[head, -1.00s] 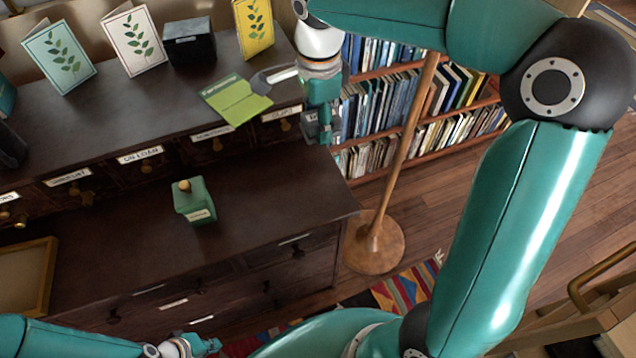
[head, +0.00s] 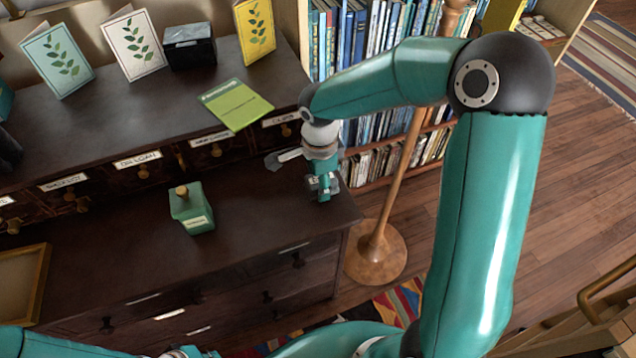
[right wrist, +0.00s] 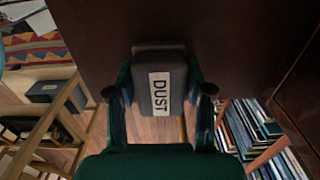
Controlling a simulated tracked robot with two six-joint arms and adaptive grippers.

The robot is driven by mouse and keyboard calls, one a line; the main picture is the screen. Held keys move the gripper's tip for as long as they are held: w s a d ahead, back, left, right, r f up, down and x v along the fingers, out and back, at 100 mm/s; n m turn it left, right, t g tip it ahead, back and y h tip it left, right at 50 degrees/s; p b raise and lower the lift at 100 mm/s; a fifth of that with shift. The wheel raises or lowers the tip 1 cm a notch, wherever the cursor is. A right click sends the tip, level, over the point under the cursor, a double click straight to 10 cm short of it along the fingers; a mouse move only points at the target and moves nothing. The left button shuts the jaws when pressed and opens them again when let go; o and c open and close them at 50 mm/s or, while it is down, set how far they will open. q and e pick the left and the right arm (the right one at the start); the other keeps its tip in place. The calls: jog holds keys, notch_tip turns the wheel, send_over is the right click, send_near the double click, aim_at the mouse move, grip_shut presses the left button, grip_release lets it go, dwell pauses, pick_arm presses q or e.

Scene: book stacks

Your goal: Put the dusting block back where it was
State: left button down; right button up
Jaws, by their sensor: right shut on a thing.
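The dusting block (right wrist: 160,84) is a grey block with a white label reading DUST, seen in the right wrist view between my right fingers. My right gripper (head: 324,190) is shut on it, over the right end of the lower dark wood top in the head view. The block is mostly hidden by the gripper there, and I cannot tell whether it touches the wood. My left gripper (head: 188,352) shows only partly at the bottom edge of the head view; its fingers cannot be made out.
A green box with a knob (head: 192,210) stands on the lower top (head: 120,245). A floor lamp (head: 375,255) and bookshelves stand to the right.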

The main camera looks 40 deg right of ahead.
jog(key=shift+f, duration=0.25)
jog(key=o, duration=0.8)
jog(key=shift+f, duration=0.1)
jog(key=o, duration=0.5)
jog(key=shift+c, duration=0.2)
jog(key=shift+r, duration=0.4)
notch_tip(320, 180, up, 12)
jog(key=p, duration=0.1)
jog(key=shift+f, duration=0.2)
jog(key=shift+s, duration=0.1)
